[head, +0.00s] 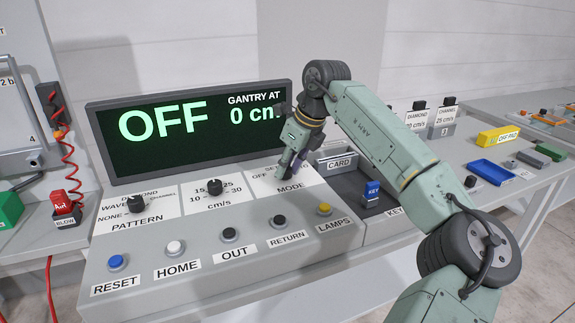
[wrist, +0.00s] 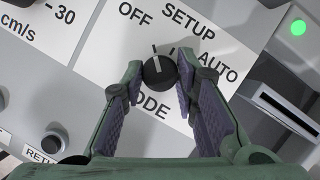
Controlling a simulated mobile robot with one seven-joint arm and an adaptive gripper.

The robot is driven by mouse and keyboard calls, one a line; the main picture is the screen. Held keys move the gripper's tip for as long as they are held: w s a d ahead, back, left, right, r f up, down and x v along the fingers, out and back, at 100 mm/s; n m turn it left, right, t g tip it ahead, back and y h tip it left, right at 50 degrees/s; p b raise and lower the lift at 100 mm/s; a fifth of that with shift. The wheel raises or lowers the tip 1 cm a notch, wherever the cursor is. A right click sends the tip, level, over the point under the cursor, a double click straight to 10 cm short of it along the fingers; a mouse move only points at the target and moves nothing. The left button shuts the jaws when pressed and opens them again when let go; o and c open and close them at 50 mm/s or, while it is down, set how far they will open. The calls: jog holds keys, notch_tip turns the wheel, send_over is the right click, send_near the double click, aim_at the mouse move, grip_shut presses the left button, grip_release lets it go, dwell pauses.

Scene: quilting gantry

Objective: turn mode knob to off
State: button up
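The mode knob (wrist: 160,72) is a round black dial with a white pointer line, on a white plate lettered OFF, SETUP and AUTO. Its line points up and slightly left, toward the OFF side. The display (head: 190,130) reads OFF in large green letters. My gripper (wrist: 160,80) is open around the knob, one finger on each side, with narrow gaps that appear to separate the fingers from it. In the head view my gripper (head: 289,172) is lowered over the MODE plate (head: 262,178) and hides the knob.
The pattern knob (head: 135,204) and speed knob (head: 214,187) stand to the left. Push buttons, including the black RETURN button (head: 278,222) and yellow LAMPS button (head: 324,209), line the front. The card slot (head: 338,164) and blue key (head: 372,190) are at right.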

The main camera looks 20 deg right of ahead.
jog(key=o, duration=0.4)
jog(key=shift+o, duration=0.2)
jog(key=v, duration=1.2)
jog(key=shift+a, duration=0.1)
